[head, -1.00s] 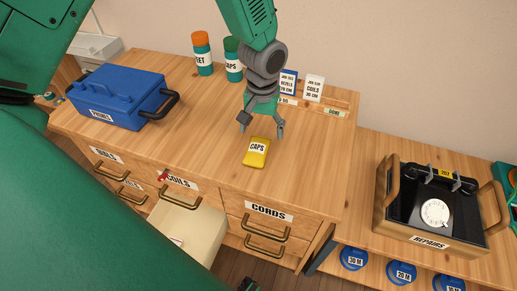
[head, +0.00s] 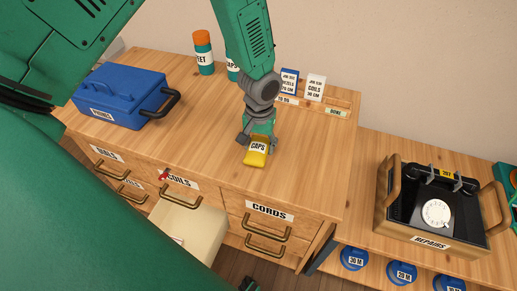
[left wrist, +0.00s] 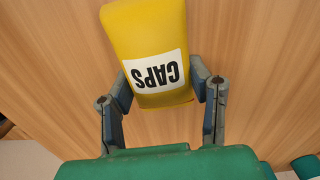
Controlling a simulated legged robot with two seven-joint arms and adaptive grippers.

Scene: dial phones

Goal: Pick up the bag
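The bag (head: 256,153) is small and yellow with a white CAPS label. It is at the front middle of the wooden counter top in the head view. My left gripper (head: 259,141) comes down on it from behind. In the left wrist view the bag (left wrist: 148,50) lies between the two fingers (left wrist: 161,88), which bend inward and meet its sides. The gripper looks shut on it. The fingertips are partly hidden by the bag. I cannot tell whether the bag is clear of the wood.
A blue toolbox (head: 119,97) stands at the counter's left. An orange-capped bottle (head: 203,54) and small cards (head: 315,87) stand at the back. A drawer (head: 187,232) is open below. A crate labelled REPAIRS (head: 431,243) holds a dial phone on the lower right surface.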

